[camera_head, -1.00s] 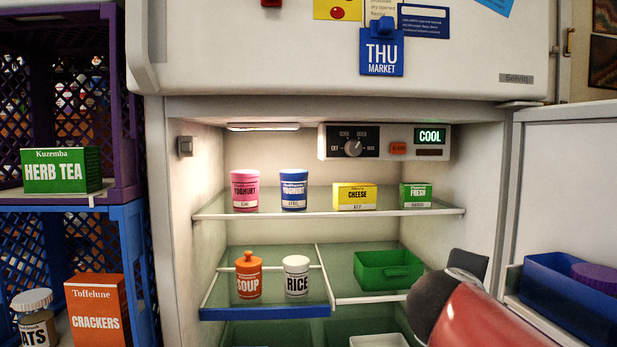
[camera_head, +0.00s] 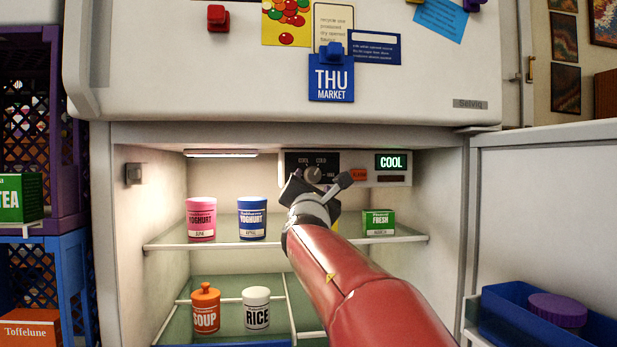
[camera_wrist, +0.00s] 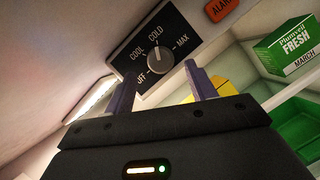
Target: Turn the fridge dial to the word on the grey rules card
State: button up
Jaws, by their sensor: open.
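The fridge dial (camera_head: 313,174) is a round grey knob on a dark panel under the fridge's top edge. In the wrist view the dial (camera_wrist: 160,60) has the words OFF, COOL, COLD and MAX around it; I cannot tell its pointer's exact direction. The green display (camera_head: 391,162) reads COOL. My gripper (camera_head: 318,185) is just in front of and below the dial. In the wrist view my gripper (camera_wrist: 160,84) is open and empty, one finger either side of the knob's lower part, apparently apart from it. I cannot make out a grey rules card.
An orange ALARM button (camera_head: 359,174) sits right of the dial. The shelf (camera_head: 165,240) below holds a pink yoghurt (camera_head: 201,220), a blue yoghurt (camera_head: 252,218) and a green box (camera_head: 378,222). A blue THU MARKET card (camera_head: 331,82) hangs on the upper door.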

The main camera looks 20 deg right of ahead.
aim_at(312, 176)
jog(key=shift+p+x, duration=0.3)
jog(key=shift+x, duration=1.2)
jog(key=c, duration=1)
jog(key=m+g, duration=0.1)
jog(key=m, duration=0.1)
jog(key=m+g+h+p, duration=0.1)
jog(key=m, duration=0.2)
jog(key=m+g+p, duration=0.1)
jog(key=m, duration=0.2)
jog(key=shift+a+r+h, duration=0.2)
jog(key=shift+r+h, duration=0.1)
jog(key=m+g+p, duration=0.1)
jog(key=m, duration=0.1)
jog(key=m+g+p, duration=0.1)
jog(key=m, duration=0.2)
jog(key=shift+r+m, duration=0.15)
jog(key=shift+m, duration=0.15)
